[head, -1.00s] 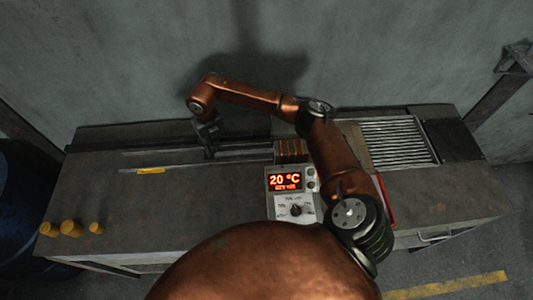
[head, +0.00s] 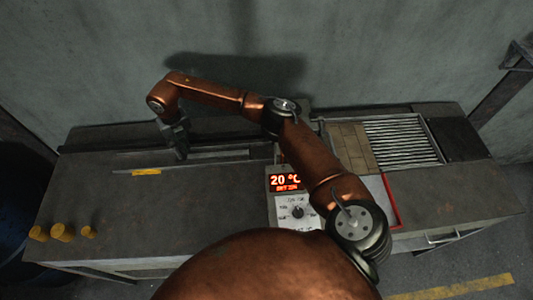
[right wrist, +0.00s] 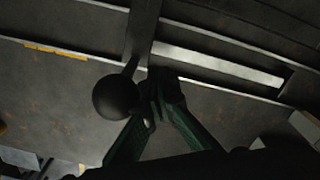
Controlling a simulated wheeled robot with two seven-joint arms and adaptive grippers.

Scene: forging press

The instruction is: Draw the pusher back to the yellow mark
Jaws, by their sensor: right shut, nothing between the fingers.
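The pusher (right wrist: 115,98) shows in the right wrist view as a dark round knob on a short stalk, joined to a bar that runs up the picture. In the head view my gripper and its shadows make it hard to pick out. My right gripper (head: 180,153) is shut and empty, low over the slotted track. Its closed green fingers (right wrist: 158,100) are just right of the knob in the right wrist view; whether they touch it I cannot tell. The yellow mark (head: 146,172) lies on the bench left of the gripper, and left of the knob in the wrist view (right wrist: 55,50).
A control box (head: 292,208) reading 20 °C stands at the bench's front middle. Several yellow cylinders (head: 62,232) stand at the front left. A grille (head: 402,140) and brown blocks (head: 351,146) are on the right.

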